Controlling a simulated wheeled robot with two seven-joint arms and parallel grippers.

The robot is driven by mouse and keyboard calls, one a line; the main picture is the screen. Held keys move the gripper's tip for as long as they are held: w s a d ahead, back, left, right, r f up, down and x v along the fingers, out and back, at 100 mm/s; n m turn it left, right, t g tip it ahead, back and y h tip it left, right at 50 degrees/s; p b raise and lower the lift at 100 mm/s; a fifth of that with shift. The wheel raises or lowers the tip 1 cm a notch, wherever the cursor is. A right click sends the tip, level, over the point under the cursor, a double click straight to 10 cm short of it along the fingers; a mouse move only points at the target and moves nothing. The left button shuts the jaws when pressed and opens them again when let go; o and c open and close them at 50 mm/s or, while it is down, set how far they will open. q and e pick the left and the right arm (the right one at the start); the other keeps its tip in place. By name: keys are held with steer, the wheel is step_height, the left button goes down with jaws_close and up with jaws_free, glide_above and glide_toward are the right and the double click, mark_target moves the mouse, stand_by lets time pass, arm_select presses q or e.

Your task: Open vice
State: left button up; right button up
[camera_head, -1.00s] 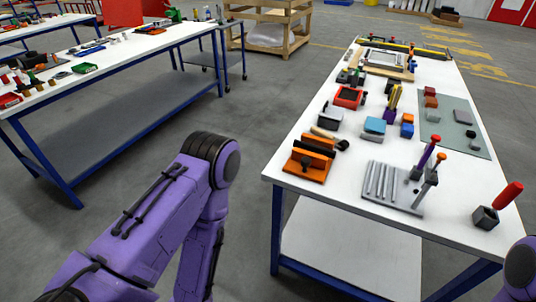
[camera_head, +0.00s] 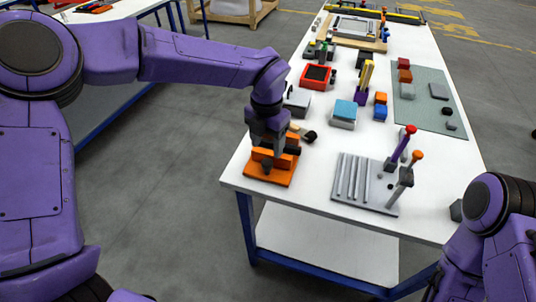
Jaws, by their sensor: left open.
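The vice (camera_head: 270,176) is orange with dark parts and sits at the near left corner of the white table (camera_head: 325,215). My left gripper (camera_head: 268,145) points down at the vice from above and overlaps its upper part in the picture. Its jaws are open. The fingertips are small and partly lost against the dark parts of the vice, so I cannot tell whether they touch it. My right arm shows at the lower right, but its gripper is out of view.
A grey grooved plate (camera_head: 350,180) with upright tools stands right of the vice. Behind are a blue-topped grey box (camera_head: 344,112), a red tray (camera_head: 317,77) and a grey-green mat (camera_head: 425,108) with small blocks. A bare strip runs along the near edge.

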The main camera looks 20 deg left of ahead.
mark_target(267, 161)
arm_select(q)
steer(key=f, duration=0.3)
steer(key=f+p, duration=0.1)
steer(key=f, duration=0.3)
steer(key=shift+w, duration=0.2)
steer(key=shift+s, duration=0.15)
steer(key=c, duration=1)
steer(key=shift+c, duration=0.2)
steer(key=n+b, duration=0.4)
steer(key=n, duration=0.1)
steer(key=shift+f+n, duration=0.1)
steer(key=shift+n, duration=0.2)
steer(key=n+b, duration=0.2)
steer(key=n, duration=0.1)
steer(key=shift+r+n+b, duration=0.2)
steer(key=shift+n+b, duration=0.35)
steer(key=shift+n, duration=0.25)
